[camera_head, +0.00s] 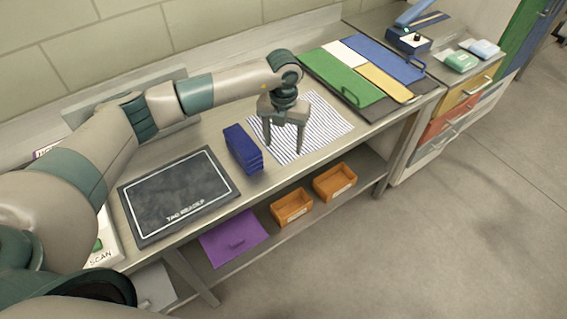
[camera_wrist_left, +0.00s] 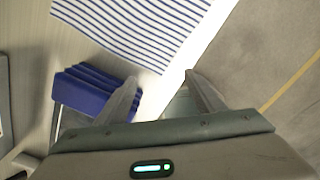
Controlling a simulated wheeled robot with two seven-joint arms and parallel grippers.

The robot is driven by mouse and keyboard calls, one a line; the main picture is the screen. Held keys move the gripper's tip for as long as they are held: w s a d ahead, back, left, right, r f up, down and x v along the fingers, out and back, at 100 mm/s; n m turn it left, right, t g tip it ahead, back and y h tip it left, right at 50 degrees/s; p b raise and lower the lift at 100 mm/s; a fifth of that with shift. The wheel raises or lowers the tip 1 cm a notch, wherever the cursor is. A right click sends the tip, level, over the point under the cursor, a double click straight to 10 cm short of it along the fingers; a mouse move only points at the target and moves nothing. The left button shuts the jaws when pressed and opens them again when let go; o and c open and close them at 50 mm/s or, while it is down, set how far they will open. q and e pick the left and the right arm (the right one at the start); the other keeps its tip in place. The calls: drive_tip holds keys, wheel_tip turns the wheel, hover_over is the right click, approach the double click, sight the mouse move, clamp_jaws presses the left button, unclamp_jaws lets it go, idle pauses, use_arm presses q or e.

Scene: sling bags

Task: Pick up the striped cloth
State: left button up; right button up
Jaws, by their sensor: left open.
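The striped cloth (camera_head: 318,126) is white with dark blue lines and lies flat on the bench, right of a blue folded stack. It also shows at the top of the left wrist view (camera_wrist_left: 140,25). My left gripper (camera_head: 283,148) is open and points down over the cloth's left part in the head view. In the left wrist view its two fingers (camera_wrist_left: 160,82) are apart with nothing gripped between them. I cannot tell whether the fingertips touch the cloth. My right gripper is not in view.
The blue stack (camera_head: 243,149) stands close left of the gripper; a dark tag reader mat (camera_head: 180,195) lies farther left. A board with coloured panels (camera_head: 345,80) lies right of the cloth. Orange bins (camera_head: 292,207) and a purple item (camera_head: 233,238) sit on the shelf below.

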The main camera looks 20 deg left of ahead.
use_arm(q)
drive_tip(key=shift+f+b, duration=1.65)
drive_tip(key=shift+f, duration=1.3)
drive_tip(key=shift+c, duration=0.5)
drive_tip(key=shift+s, duration=0.1)
clamp_jaws()
wheel_tip(320, 180, up, 12)
drive_tip(key=p, duration=0.5)
drive_tip(key=shift+p, duration=0.4)
drive_tip(key=shift+r, duration=0.1)
wheel_tip(320, 180, up, 8)
drive_tip(key=p, duration=0.3)
hover_over(283, 162)
drive_tip(key=shift+r, duration=0.4)
